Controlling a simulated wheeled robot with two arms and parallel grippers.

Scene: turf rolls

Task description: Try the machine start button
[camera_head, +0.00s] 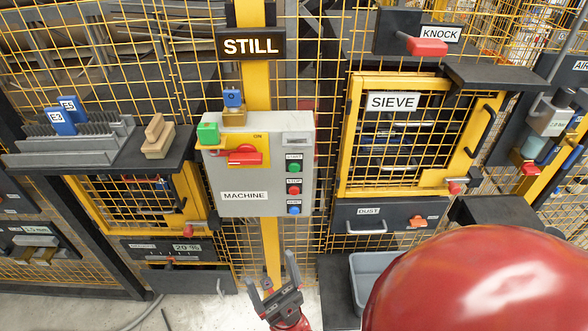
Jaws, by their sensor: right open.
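The grey machine box (258,180) hangs on the yellow post and carries the label MACHINE. On its right side sits a green button (294,168) under a small label that seems to read START. Below it are a red button (294,190) and a blue button (294,210). A red rotary handle (245,155) sits on a yellow plate marked ON. My right gripper (272,270) is open and empty, below the box and apart from it, fingers pointing up. My left gripper is not in view.
A sign reading STILL (251,46) hangs above the box. A green block (208,133) sits at the box's upper left. A shelf (95,155) with blue tags and a wooden block stands at left. The yellow SIEVE door (352,130) is at right. My red arm covers the lower right.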

